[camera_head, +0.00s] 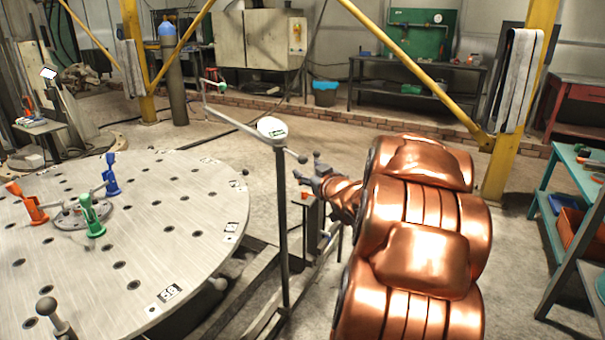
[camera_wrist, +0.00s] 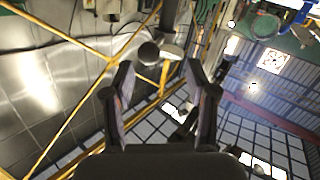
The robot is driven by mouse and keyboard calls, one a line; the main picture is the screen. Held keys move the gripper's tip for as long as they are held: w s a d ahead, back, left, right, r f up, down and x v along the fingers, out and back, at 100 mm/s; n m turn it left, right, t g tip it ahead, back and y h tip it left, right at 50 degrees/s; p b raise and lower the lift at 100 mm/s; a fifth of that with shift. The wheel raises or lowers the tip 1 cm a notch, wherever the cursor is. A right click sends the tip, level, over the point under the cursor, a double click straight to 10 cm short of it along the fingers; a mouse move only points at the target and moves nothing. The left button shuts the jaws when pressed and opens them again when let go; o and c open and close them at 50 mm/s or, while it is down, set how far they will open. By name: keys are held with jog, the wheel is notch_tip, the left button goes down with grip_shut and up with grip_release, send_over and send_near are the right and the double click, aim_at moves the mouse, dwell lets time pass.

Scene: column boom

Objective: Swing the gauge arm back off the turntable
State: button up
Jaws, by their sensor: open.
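The gauge arm (camera_head: 236,122) is a thin grey bar on top of a slim upright post (camera_head: 282,225) beside the round turntable (camera_head: 150,235). It reaches to the back left and ends in a raised tip with a green and red piece (camera_head: 221,87). In the picture it shows past the turntable's far rim; I cannot tell whether it overhangs. A dark ball knob (camera_head: 302,159) sticks out on the post's right side. My gripper (camera_head: 308,167) is open and empty close to this knob. In the wrist view a round grey knob (camera_wrist: 148,53) shows ahead between my open fingers (camera_wrist: 160,75), apart from them.
Orange, green and blue clamps (camera_head: 92,218) stand around the turntable's hub. A small post with a ball (camera_head: 52,315) is at its near edge. Yellow braces (camera_head: 410,70) cross behind. A teal shelf (camera_head: 565,205) stands at right.

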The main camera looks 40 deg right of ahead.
aim_at(305, 162)
jog(key=shift+s+d+t+b, duration=0.35)
jog(key=shift+s+d+t, duration=0.05)
jog(key=shift+d+t, duration=0.35)
jog(key=shift+x, duration=3.85)
jog(key=shift+c, duration=0.3)
jog(key=shift+f, duration=0.1)
grip_shut()
